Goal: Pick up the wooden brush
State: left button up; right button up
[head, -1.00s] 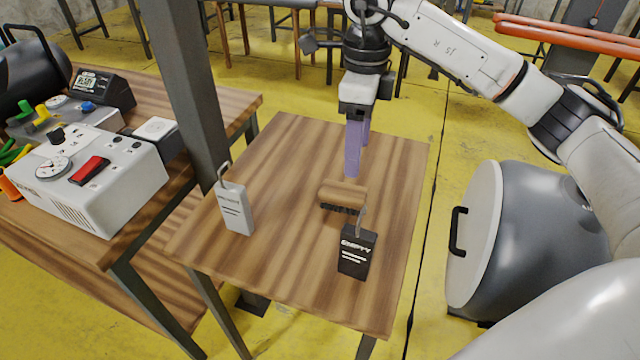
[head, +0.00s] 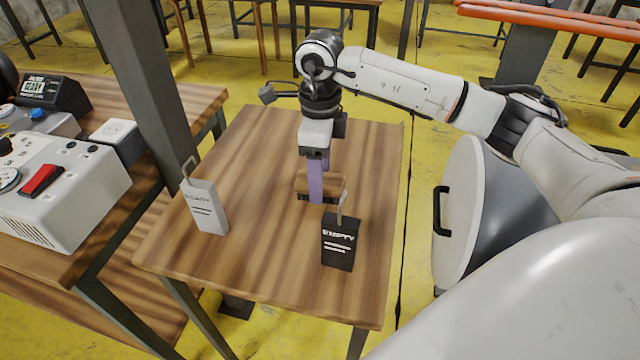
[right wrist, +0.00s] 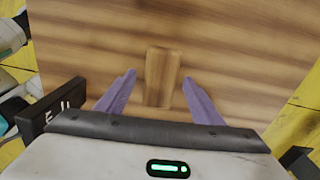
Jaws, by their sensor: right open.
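The wooden brush (head: 334,184), a brown block with dark bristles beneath, lies on the wooden table (head: 260,250). In the right wrist view the brush (right wrist: 162,76) lies between the two purple fingers, with bare table visible on both sides of it. My right gripper (head: 316,182) points down at the brush, its fingers open on either side and partly covering it in the head view. The right gripper (right wrist: 160,88) is apart from the brush on both sides. My left gripper is not in view.
A black tag marked EMPTY (head: 338,243) stands close in front of the brush. A light grey tag (head: 205,207) stands at the table's left. A dark post (head: 150,90) rises beside the table. A grey barrel (head: 490,220) lies to the right.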

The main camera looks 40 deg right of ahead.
jog(key=shift+f, duration=0.75)
jog(key=c, duration=1.2)
notch_tip(320, 180, up, 10)
jog(key=shift+r, duration=0.1)
